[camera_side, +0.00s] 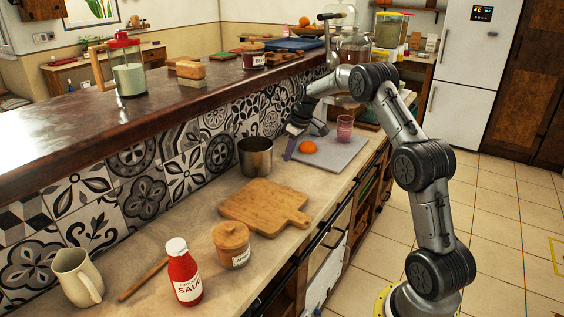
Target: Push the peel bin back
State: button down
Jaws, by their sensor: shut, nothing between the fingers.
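The peel bin appears to be the open metal cylinder (256,160) standing upright on the counter, close to the patterned tile wall. My gripper (290,150) is shut and empty, low over the counter just right of the bin. A narrow gap seems to lie between them, but I cannot tell for certain whether they touch. The inside bottom of the bin is hidden.
A grey board (336,152) with an orange (308,147) and a pink glass (345,128) lies right of my gripper. A wooden cutting board (262,205) lies in front of the bin. A jar (231,246), sauce bottle (183,274) and pitcher (75,278) stand nearer.

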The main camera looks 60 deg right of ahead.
jog(key=v, duration=0.6)
jog(key=w+d+r+n+t+h, duration=0.5)
jog(key=w+d+n+t+h, duration=0.3)
jog(key=w+d, duration=0.35)
jog(key=t+h, duration=0.1)
jog(key=h, duration=0.4)
send_over(241, 158)
jog(key=v, duration=0.5)
notch_tip(241, 158, down, 3)
jog(key=shift+n, duration=0.3)
jog(key=f, duration=1)
jog(key=shift+w+a+f, duration=0.1)
jog(key=shift+w+a, duration=0.05)
jog(key=shift+a, duration=0.2)
jog(key=shift+d, duration=0.55)
